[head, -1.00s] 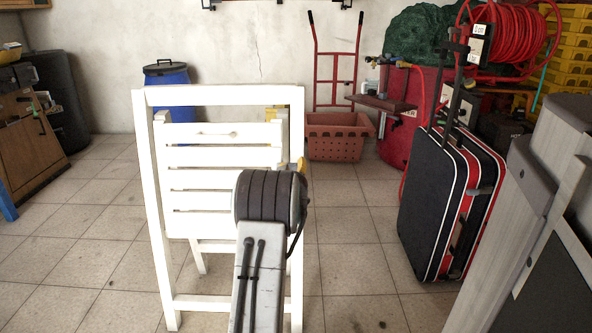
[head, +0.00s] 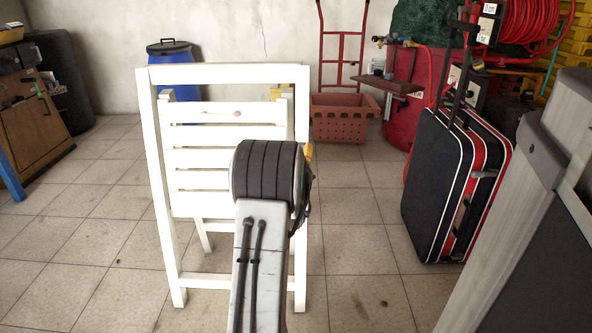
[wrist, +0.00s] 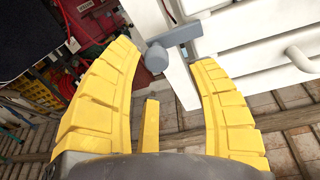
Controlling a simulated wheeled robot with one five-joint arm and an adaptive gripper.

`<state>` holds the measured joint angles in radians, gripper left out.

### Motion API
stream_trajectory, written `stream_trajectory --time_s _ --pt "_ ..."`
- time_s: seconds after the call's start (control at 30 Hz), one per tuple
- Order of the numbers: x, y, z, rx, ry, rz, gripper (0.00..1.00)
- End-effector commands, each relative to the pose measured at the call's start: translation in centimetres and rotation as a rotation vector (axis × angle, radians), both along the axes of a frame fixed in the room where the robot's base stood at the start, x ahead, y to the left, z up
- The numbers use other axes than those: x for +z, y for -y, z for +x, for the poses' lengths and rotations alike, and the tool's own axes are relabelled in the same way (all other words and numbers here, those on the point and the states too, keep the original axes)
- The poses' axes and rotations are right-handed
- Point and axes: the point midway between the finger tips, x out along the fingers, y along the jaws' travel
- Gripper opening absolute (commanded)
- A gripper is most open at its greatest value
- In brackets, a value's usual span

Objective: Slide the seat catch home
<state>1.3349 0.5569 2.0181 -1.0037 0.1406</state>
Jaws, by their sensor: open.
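A white folding chair (head: 225,145) with a slatted seat stands upright in front of me in the head view. In the wrist view its white frame and slats (wrist: 250,60) fill the upper right. A grey catch (wrist: 183,35) with a round knob (wrist: 156,60) sits against the white frame there, and I take it for the seat catch. My gripper (wrist: 165,55) is open, its yellow fingers spread with the knob between their tips. I cannot tell whether either finger touches it. In the head view my arm hides most of the gripper; a yellow bit (head: 308,153) shows.
A black and red suitcase (head: 440,185) stands to the right. A terracotta crate (head: 340,122) and a red hand trolley (head: 341,45) are at the back wall, with a blue barrel (head: 172,70) further left. The tiled floor left of the chair is clear.

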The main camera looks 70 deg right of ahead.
Motion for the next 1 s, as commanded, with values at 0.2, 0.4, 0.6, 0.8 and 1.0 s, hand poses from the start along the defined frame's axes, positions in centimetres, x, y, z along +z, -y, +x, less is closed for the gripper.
stream_trajectory --time_s 0.2,0.4,0.6,0.8,1.0 --pt "0.0 -3.1 -0.7 0.001 0.0 0.0 0.53" --pt "0.0 -5.1 -1.2 0.001 0.0 0.001 0.53" --pt "0.0 -6.1 -1.4 0.001 0.0 0.0 0.53" --pt "0.0 -6.4 -1.5 0.001 0.0 0.0 0.53" --pt "0.0 -6.4 -1.5 0.001 0.0 0.0 0.53"
